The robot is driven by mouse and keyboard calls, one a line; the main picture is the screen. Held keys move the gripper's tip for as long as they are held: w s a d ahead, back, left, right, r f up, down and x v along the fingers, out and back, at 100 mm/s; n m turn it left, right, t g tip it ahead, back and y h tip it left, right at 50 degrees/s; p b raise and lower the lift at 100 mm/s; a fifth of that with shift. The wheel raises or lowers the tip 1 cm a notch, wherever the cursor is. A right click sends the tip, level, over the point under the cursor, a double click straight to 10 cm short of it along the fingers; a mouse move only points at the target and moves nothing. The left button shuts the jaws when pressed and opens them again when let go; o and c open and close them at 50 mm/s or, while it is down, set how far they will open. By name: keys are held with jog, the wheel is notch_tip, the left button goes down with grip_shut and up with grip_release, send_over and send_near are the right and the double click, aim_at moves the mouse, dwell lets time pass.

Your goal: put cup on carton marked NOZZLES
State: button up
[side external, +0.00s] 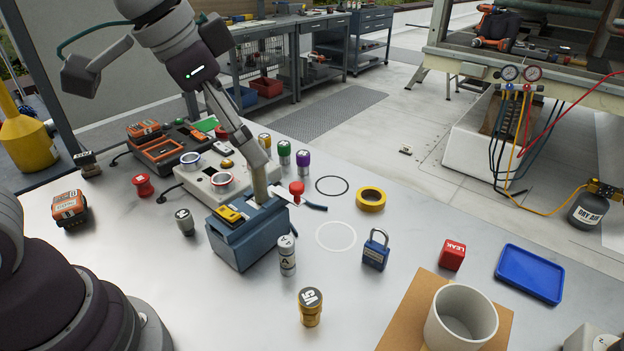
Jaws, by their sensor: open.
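A pale grey, open-topped cup (461,318) is upright at the bottom right. It overlaps a flat brown cardboard surface (406,322), and appears to stand on it. No NOZZLES lettering shows there, so I cannot tell whether this is the named carton. My gripper (262,194) points down at the blue box with yellow parts on top, far to the left of the cup. It is open, seen nearly side-on; whether it touches the box is unclear.
The blue box (240,240) sits mid-table. A padlock (375,250), red LEAK block (452,255), yellow tape roll (371,199), brass canister (310,307) and blue tray (529,274) surround the central area. Bare table lies between the padlock and brass canister.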

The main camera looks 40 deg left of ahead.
jog(key=s+a+f+n, duration=0.3)
jog(key=s+a+n, duration=0.2)
jog(key=a, duration=0.1)
jog(key=shift+s+a+f+t+y, duration=0.15)
jog(key=shift+s+f+t+y, duration=0.15)
jog(key=shift+s+y, duration=0.1)
